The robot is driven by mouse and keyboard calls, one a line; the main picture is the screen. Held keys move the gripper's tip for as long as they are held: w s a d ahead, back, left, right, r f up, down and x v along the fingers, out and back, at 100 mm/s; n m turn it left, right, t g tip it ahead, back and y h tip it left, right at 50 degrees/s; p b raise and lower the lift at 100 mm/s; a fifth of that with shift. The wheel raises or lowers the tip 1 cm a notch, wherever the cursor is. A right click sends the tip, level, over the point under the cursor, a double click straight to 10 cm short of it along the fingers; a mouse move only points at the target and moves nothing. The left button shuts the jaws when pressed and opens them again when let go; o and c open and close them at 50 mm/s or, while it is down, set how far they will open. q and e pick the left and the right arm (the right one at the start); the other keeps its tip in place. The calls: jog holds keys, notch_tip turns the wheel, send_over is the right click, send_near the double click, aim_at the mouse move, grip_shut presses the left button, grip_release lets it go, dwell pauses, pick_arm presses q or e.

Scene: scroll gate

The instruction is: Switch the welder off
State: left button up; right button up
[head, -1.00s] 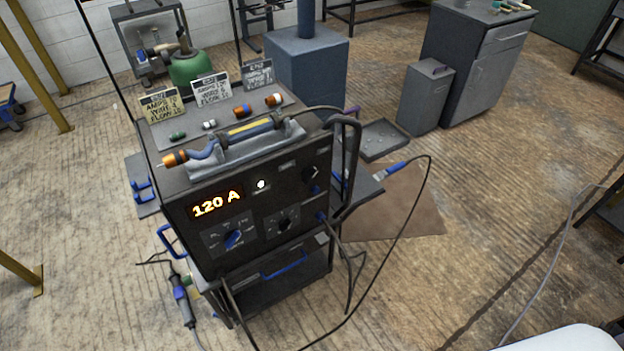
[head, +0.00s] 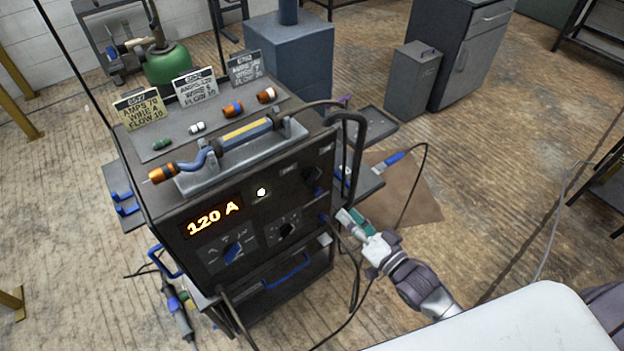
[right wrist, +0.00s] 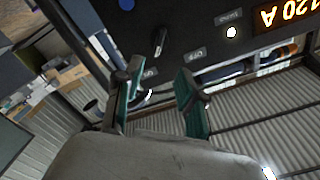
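The welder (head: 262,215) is a dark box on a cart with a lit orange "120 A" display (head: 213,219) and a glowing white lamp (head: 261,192). A dark rotary switch (head: 313,179) sits at the panel's upper right. It shows upside down in the right wrist view (right wrist: 160,41), near OFF and ON labels; which one it points to I cannot tell. My right gripper (head: 350,218) is at the welder's right front, below and right of this switch. In the right wrist view its two green-padded fingers (right wrist: 155,100) stand apart, empty. My left gripper is out of view.
A torch (head: 222,150) lies on the welder's top beside several small parts and three sign cards. Two lower knobs (head: 233,252) (head: 286,229) are on the panel. Cables hang near my right gripper. A grey cabinet (head: 468,55) stands behind; floor at right is open.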

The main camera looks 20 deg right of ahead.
send_near(315, 181)
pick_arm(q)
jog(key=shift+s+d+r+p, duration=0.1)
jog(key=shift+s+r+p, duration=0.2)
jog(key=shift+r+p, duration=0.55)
pick_arm(e)
jog(key=x, duration=0.9)
grip_shut()
